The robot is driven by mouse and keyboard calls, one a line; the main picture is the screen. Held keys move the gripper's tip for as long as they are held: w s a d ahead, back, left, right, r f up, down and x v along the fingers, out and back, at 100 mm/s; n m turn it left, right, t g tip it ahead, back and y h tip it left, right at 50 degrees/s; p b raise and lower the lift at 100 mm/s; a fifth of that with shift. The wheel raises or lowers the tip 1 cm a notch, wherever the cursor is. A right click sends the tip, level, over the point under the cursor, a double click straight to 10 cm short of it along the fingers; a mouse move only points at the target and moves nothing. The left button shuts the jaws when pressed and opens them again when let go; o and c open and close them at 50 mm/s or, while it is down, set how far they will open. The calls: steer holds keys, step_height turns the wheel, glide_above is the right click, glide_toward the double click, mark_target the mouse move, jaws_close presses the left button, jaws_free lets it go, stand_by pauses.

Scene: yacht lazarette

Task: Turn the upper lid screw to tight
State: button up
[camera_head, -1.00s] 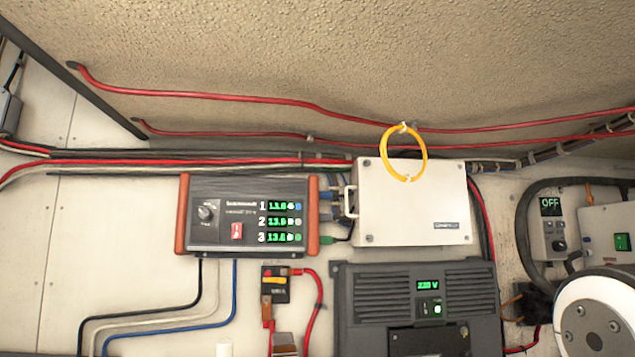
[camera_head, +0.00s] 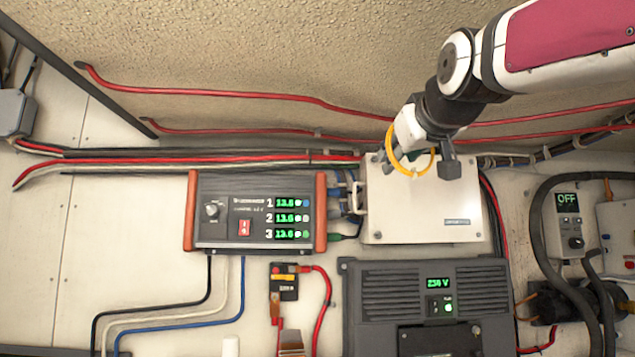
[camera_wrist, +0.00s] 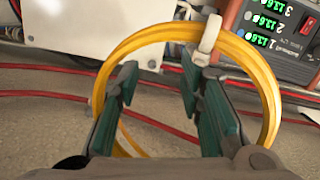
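The white lidded box (camera_head: 425,215) is on the wall in the head view. Small screws show at its lower left (camera_head: 377,236) and lower right (camera_head: 478,235) corners; my gripper hides part of its upper edge. In the head view my gripper (camera_head: 420,158) is at the box's top edge. I cannot tell if it touches the box.
A yellow ring (camera_wrist: 265,75) on a white clip (camera_wrist: 210,38) frames my fingers in the wrist view. Red cables (camera_head: 250,95) run along the wall above. A charger (camera_head: 255,212) stands left of the box, a dark inverter (camera_head: 390,283) below it.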

step_height(320, 180, up, 4)
steer(key=w+t, duration=0.1)
steer(key=p, duration=0.4)
glide_toward(375, 158)
steer(key=w, duration=0.7)
steer(key=shift+w, duration=0.4)
jaws_close()
